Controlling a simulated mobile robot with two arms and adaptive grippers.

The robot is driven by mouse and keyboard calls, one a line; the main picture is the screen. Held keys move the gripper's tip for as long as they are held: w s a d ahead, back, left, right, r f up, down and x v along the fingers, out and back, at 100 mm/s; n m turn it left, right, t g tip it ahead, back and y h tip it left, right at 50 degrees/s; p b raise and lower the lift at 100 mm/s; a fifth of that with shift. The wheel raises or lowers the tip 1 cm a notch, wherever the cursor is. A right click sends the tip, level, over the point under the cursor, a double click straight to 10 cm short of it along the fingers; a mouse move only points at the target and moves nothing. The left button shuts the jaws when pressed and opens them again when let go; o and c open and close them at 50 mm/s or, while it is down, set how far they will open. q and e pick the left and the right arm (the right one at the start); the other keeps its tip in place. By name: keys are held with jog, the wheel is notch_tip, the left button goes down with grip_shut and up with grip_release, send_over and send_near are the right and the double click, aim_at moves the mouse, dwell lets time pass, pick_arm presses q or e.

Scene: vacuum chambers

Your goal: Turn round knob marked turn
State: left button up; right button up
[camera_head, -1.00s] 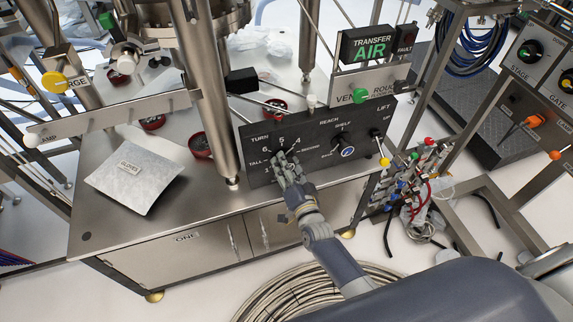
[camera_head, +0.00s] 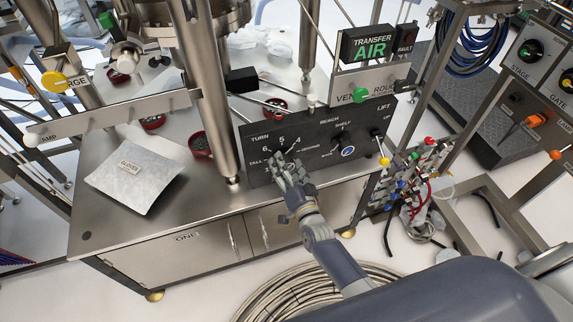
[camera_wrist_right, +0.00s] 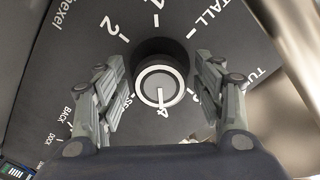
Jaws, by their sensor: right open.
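The dark control panel (camera_head: 318,172) carries the label TURN, with numbers in an arc below it. In the right wrist view, the round knob (camera_wrist_right: 160,87) has a pale ring face with a line mark and sits in a dark round collar. My right gripper (camera_wrist_right: 160,70) is open, with one finger on each side of the knob and gaps visible between. In the head view, my right gripper (camera_head: 283,162) is at the panel's lower left and hides most of the knob. My left gripper is not in view.
Another round knob (camera_head: 347,151), under SHELF, and a small LIFT switch (camera_head: 376,133) are further right on the panel. A thick steel post (camera_head: 213,110) stands just left of the panel. A GLOVES packet (camera_head: 140,178) lies on the steel bench top (camera_head: 105,218).

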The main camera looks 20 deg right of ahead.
jog(key=s, duration=1.1)
jog(key=shift+s+d, duration=0.2)
jog(key=shift+s, duration=0.1)
jog(key=shift+f, duration=0.1)
jog(key=s+f+n+g+y, duration=0.1)
jog(key=s+f+n+g, duration=0.25)
jog(key=s+f, duration=0.65)
jog(key=s+f+n+g, duration=0.3)
jog(key=f+g, duration=0.2)
jog(key=f, duration=1.1)
jog(key=s+d+f+n+g, duration=0.1)
jog(key=s+f, duration=0.3)
jog(key=s, duration=0.4)
jog(key=s+d+f+n+g+h, duration=0.1)
jog(key=s+d+f+n+g, duration=0.1)
jog(key=s, duration=0.7)
jog(key=s+d+f+n+g, duration=0.1)
jog(key=s+d+f+g, duration=0.2)
jog(key=s+f+g, duration=0.2)
jog(key=s+f, duration=0.2)
jog(key=s, duration=0.2)
jog(key=shift+f+h, duration=0.3)
